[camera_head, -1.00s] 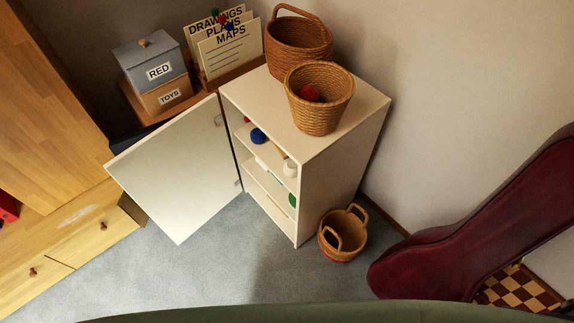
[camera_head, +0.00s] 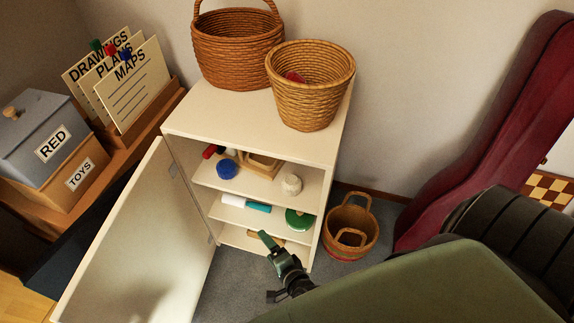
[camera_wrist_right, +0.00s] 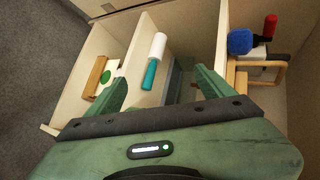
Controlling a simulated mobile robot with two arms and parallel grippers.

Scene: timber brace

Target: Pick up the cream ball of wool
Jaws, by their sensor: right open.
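A small rounded cream thing (camera_head: 291,184), which looks like the cream ball of wool, sits at the right front of the cabinet's upper shelf in the head view. I cannot make it out in the wrist view. My right gripper (camera_head: 273,267) is open in front of the cabinet's lower shelves, below the cream ball and apart from it. In the wrist view the right gripper (camera_wrist_right: 165,82) has its two green fingers spread, with shelf edges and a white-and-teal roll beyond them. My left gripper is not in view.
The open cabinet door (camera_head: 135,250) stands to the left. A blue ball (camera_head: 228,170) and a wooden frame (camera_head: 259,164) share the upper shelf. A green round thing (camera_head: 299,219) lies below. Baskets stand on top (camera_head: 310,105) and on the floor (camera_head: 350,230).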

